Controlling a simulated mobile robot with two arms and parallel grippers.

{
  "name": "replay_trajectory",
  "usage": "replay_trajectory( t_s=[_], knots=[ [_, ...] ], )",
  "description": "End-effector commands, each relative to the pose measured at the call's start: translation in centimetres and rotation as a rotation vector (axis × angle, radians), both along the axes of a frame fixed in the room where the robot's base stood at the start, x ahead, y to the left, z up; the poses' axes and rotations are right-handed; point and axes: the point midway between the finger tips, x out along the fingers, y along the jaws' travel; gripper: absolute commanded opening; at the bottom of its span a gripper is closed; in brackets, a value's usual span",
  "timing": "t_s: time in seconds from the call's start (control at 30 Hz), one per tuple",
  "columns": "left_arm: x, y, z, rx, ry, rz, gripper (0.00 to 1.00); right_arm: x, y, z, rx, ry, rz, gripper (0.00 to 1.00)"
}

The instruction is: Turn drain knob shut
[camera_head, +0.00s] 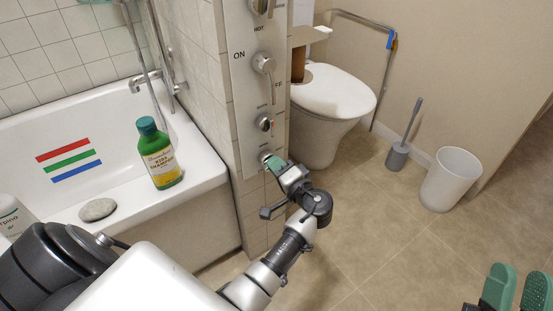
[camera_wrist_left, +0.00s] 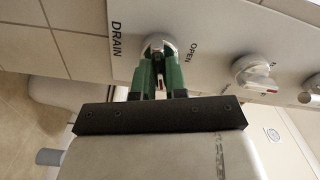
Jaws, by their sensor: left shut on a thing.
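The drain knob (camera_wrist_left: 158,43) is round and pale, on the white panel, beside the word DRAIN on its left and the word OPEN on its right in the left wrist view. My left gripper (camera_wrist_left: 159,62) has its green fingers closed around the knob. In the head view the drain knob (camera_head: 265,157) is the lowest on the panel and mostly hidden by my left gripper (camera_head: 276,163). My right gripper (camera_head: 517,286) shows only its green fingers at the bottom right, spread apart and empty.
Other knobs sit above on the panel (camera_head: 243,84). The bathtub (camera_head: 215,180), with a green shampoo bottle (camera_head: 158,155) and a grey stone (camera_head: 97,209) on its rim, is at the left. A toilet (camera_head: 335,95), brush (camera_head: 398,155) and white bin (camera_head: 450,181) stand behind. The floor at right is clear.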

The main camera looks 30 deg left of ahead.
Motion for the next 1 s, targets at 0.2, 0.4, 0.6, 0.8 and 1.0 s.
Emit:
replay_trajectory(
  t_s=[0.2,0.4,0.6,0.8,1.0],
  knots=[
    [0.1,0.0,0.3,0.054,0.126,-0.002,0.0,2.2,-0.1,-3.2,-0.095,0.335,-0.019,0.37],
    [0.1,0.0,0.2,0.088,0.212,-0.002,0.0,2.8,-0.5,-6.2,-0.158,0.567,-0.031,0.37],
    [0.1,0.0,0.0,0.11,0.265,-0.003,0.0,2.7,-0.8,-8.2,-0.194,0.707,-0.039,0.37],
    [0.1,0.0,-0.1,0.12,0.287,-0.002,0.0,2.5,-1.0,-9.0,-0.209,0.766,-0.042,0.37],
    [0.1,0.0,-0.1,0.122,0.291,-0.002,0.0,2.5,-1.0,-9.2,-0.211,0.776,-0.044,0.37]
  ],
)
